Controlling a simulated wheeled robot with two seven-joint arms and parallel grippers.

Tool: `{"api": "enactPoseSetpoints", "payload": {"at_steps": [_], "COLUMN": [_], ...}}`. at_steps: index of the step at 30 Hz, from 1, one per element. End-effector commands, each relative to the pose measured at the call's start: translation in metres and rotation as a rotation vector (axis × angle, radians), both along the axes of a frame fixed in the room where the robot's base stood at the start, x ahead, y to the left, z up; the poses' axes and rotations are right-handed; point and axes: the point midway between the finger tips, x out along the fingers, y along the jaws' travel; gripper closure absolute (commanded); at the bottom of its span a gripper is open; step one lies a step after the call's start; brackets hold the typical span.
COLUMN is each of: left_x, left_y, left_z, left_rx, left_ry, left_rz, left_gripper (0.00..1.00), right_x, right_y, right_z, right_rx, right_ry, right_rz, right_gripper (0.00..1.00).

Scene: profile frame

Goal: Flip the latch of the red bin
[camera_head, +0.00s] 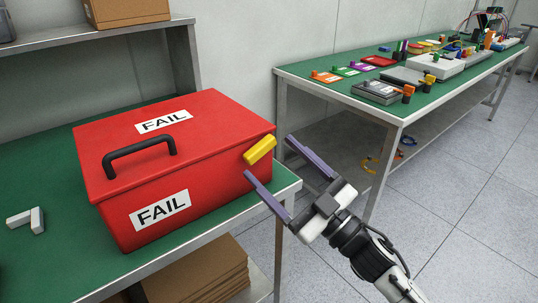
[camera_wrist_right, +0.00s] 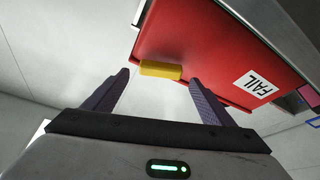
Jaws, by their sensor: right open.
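The red bin (camera_head: 215,165) stands on the green table at the left in the head view. It has a black handle on its closed lid and white FAIL labels. A yellow latch (camera_head: 260,150) sits on its right end. My right gripper (camera_head: 268,158) is open beside that end, its purple fingers spread with the latch near the gap between their tips. In the right wrist view the latch (camera_wrist_right: 160,69) shows ahead between the open fingers (camera_wrist_right: 160,82), against the red wall. I cannot tell if a finger touches it. My left gripper is not in view.
A shelf (camera_head: 90,45) with a cardboard box (camera_head: 126,11) is behind. A second table (camera_head: 340,88) with coloured parts stands at the right, with open floor in front.

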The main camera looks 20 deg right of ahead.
Motion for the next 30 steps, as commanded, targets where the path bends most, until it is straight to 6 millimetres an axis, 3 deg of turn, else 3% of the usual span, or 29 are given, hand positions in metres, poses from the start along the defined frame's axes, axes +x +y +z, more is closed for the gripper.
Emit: {"api": "enactPoseSetpoints", "payload": {"at_steps": [6,16,23,30], "left_x": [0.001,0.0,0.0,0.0], "left_y": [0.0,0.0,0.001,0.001], "left_z": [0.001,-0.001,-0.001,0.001], "left_rx": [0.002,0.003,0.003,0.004], "left_ry": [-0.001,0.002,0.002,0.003], "left_rz": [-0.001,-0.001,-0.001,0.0], "left_gripper": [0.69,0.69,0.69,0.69], "right_x": [0.019,0.021,0.021,0.021], "right_y": [0.01,0.011,0.011,0.011], "right_z": [0.008,0.009,0.009,0.01], "right_rx": [0.001,0.001,0.001,-0.015], "right_ry": [0.0,0.001,0.001,-0.004], "right_rz": [-0.001,-0.001,-0.001,-0.001], "right_gripper": [0.23,0.23,0.61,0.64]}}
